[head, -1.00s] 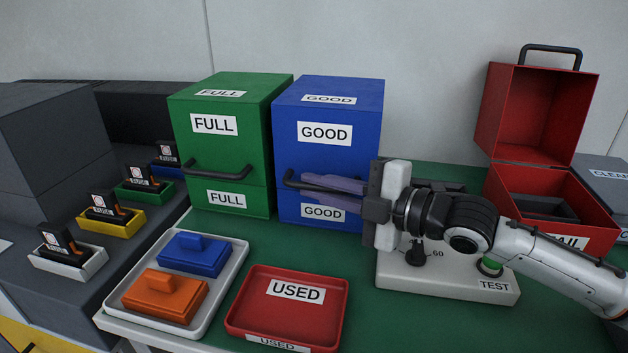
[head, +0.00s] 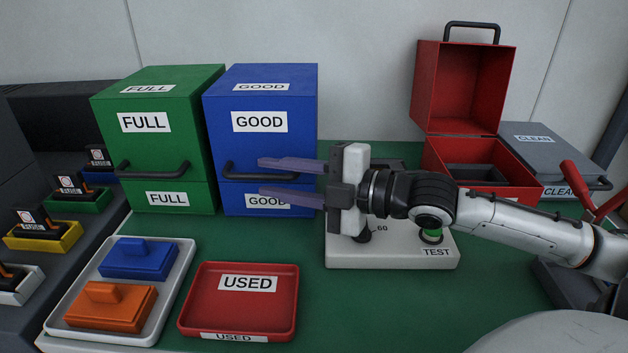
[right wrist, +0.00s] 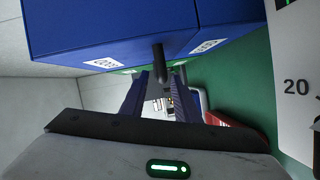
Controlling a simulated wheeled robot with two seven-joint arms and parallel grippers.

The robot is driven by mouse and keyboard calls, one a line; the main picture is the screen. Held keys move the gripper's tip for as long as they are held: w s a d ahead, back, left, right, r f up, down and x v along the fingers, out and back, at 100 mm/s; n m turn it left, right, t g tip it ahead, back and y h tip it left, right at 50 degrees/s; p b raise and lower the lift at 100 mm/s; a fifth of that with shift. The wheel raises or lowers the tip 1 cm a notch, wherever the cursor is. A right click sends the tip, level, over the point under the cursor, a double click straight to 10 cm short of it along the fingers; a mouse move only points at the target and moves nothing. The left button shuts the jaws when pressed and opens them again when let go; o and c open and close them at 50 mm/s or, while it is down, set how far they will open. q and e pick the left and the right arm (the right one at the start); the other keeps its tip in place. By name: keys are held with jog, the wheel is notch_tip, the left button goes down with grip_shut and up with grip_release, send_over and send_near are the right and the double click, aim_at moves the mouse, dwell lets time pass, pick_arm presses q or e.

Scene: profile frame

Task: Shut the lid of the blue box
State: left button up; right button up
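The blue box (head: 300,130), labelled GOOD, stands at the back with its lid (head: 220,110) down; no gap shows along its seam. Its dark bar handle (head: 240,173) is at the front. My right gripper (head: 260,177) is open in front of the box's right part, its purple fingers pointing left by the handle. In the right wrist view, the handle (right wrist: 158,62) shows beyond the fingertips, with the fingers apart; whether they touch it I cannot tell. My left gripper is not in view.
A green FULL box (head: 150,90) stands left of the blue box. A red box (head: 465,85) with a raised lid stands right, beside a grey CLEAN box (head: 560,150). A TEST device (head: 390,257) lies under my right arm. The red USED tray (head: 240,310) is in front.

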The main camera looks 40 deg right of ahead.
jog(key=shift+p+v, duration=0.3)
jog(key=shift+v, duration=0.75)
jog(key=p+v, duration=0.3)
jog(key=v, duration=0.1)
jog(key=shift+s+d+r, duration=0.1)
jog(key=shift+s, duration=0.3)
